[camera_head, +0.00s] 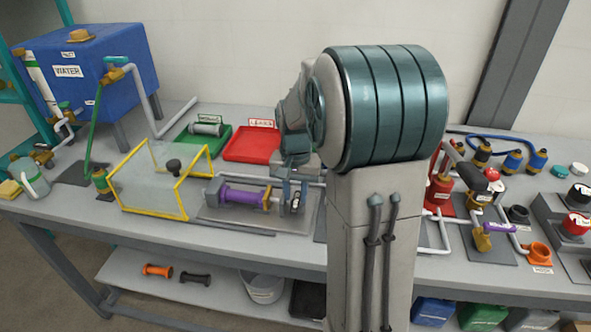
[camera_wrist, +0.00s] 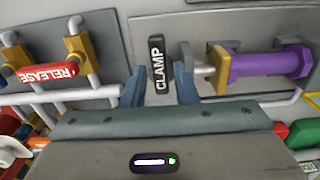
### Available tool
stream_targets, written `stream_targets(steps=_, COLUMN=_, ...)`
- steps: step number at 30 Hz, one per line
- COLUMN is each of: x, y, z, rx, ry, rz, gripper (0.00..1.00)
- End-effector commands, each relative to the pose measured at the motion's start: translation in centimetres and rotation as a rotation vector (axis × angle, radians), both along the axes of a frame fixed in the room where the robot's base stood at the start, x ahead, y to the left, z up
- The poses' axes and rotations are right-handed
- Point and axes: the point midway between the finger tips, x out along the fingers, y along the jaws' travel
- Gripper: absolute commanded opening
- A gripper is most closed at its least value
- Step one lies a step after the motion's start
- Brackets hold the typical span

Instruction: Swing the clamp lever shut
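The clamp lever (camera_wrist: 157,65) is a short black bar with a white CLAMP label, seen in the wrist view. It stands between the two blue fingers of my gripper (camera_wrist: 160,75), with a gap showing on each side. My gripper is open. In the head view my gripper (camera_head: 294,190) is at the right end of the fixture with the purple cylinder (camera_head: 245,197), and the lever is hard to make out there. The purple cylinder also shows right of the lever in the wrist view (camera_wrist: 270,66).
A yellow-framed clear guard (camera_head: 160,180) stands left of the fixture. Behind are a red tray (camera_head: 252,146) and a green tray (camera_head: 190,140). A red RELEASE handle (camera_wrist: 47,73) on pipework is left of my gripper in the wrist view. My arm hides the bench's middle.

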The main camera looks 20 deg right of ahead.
Motion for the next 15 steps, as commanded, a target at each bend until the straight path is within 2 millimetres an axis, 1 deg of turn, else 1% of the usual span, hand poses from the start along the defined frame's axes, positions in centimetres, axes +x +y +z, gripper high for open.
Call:
stream_targets(steps=1, x=0.1, y=0.0, z=1.1, rx=-0.002, ry=-0.006, rz=0.000, gripper=0.26)
stream_targets(steps=9, x=0.1, y=0.1, z=7.3, rx=-0.001, ry=-0.007, rz=0.001, gripper=0.26)
stream_targets(steps=12, x=0.1, y=0.0, z=9.3, rx=-0.001, ry=-0.005, rz=0.000, gripper=0.26)
stream_targets(steps=15, x=0.0, y=0.0, z=10.8, rx=-0.001, ry=-0.004, rz=-0.001, gripper=0.26)
